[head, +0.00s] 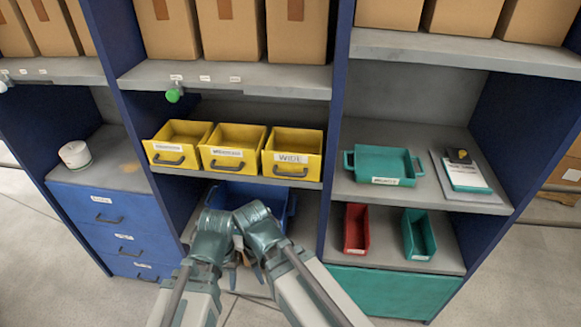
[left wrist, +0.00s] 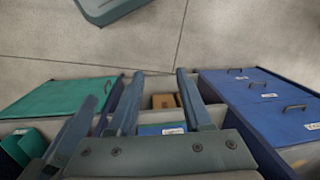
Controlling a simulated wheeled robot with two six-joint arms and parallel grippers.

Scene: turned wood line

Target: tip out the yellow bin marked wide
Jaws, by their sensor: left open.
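The yellow bin marked WIDE (head: 291,155) stands upright at the right end of a row of yellow bins on the middle shelf, its dark handle facing front. Its inside shows no clear contents. My left gripper (head: 238,258) is below and in front of that shelf, apart from the bin. In the left wrist view my left gripper (left wrist: 157,85) is open, with nothing between its fingers. The yellow bin does not show there. My right arm's wrist (head: 258,226) is close beside the left one; its fingertips are not clear.
Two more yellow bins (head: 178,143) (head: 232,147) stand close to its left. A blue bin (head: 290,205) is on the shelf below, partly behind my arms. A teal tray (head: 384,165) is right of the divider (head: 338,120). Cardboard boxes (head: 230,28) stand above. Floor in front is open.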

